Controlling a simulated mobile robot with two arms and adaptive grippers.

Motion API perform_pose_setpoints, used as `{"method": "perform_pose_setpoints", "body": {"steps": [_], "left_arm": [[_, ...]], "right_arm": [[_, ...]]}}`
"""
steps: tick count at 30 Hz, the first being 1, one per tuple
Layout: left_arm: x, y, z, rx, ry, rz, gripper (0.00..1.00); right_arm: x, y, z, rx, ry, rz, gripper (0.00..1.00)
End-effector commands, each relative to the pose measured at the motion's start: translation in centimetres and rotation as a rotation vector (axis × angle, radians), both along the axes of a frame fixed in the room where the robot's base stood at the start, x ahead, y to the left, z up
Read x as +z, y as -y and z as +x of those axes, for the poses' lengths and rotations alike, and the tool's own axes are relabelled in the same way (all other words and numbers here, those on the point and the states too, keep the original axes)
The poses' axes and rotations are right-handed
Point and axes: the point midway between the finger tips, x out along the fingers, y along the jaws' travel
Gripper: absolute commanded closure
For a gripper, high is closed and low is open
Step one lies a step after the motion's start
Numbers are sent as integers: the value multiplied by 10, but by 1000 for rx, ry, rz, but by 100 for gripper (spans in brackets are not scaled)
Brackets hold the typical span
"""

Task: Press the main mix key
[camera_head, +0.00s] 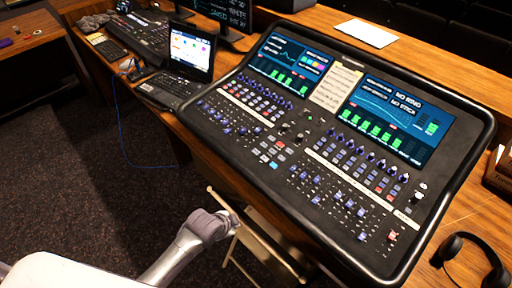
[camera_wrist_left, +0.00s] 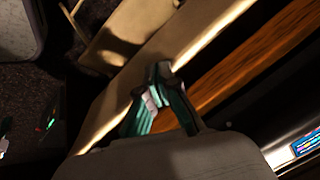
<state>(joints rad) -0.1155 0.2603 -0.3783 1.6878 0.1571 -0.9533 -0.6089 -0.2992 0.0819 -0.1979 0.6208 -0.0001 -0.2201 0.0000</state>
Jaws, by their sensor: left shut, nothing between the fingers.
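The mixing console (camera_head: 322,122) sits tilted on the wooden desk, with two lit screens, rows of knobs and small coloured keys. A cluster of keys (camera_head: 271,157) in its middle includes cyan, white and red ones. The labels are too small to read, so I cannot tell which is the main mix key. My left gripper (camera_head: 233,222) is in front of the desk, left of and apart from the console's near edge. In the left wrist view its fingers (camera_wrist_left: 158,72) meet at the tips, shut and empty. My right gripper is not in view.
A laptop (camera_head: 188,55) stands left of the console. Headphones (camera_head: 468,257) lie at the lower right on the desk. A folding chair (camera_head: 262,245) stands beside my left gripper, close to the desk edge. A blue cable (camera_head: 119,120) hangs at the left.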

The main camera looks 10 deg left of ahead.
Motion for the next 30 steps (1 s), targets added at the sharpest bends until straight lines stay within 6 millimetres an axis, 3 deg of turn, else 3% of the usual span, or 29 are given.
{"method": "perform_pose_setpoints", "body": {"steps": [1,3,8,15,21,30], "left_arm": [[27,5,21,-88,58,33,100],[58,15,39,-213,121,80,100],[130,38,67,-499,269,205,100],[192,33,156,-1032,539,624,100],[227,19,195,-1263,642,870,100],[233,15,201,-1308,659,919,100]], "right_arm": [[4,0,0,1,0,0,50],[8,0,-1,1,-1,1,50],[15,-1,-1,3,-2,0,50],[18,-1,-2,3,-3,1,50],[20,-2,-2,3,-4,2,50],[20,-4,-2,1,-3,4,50]]}}
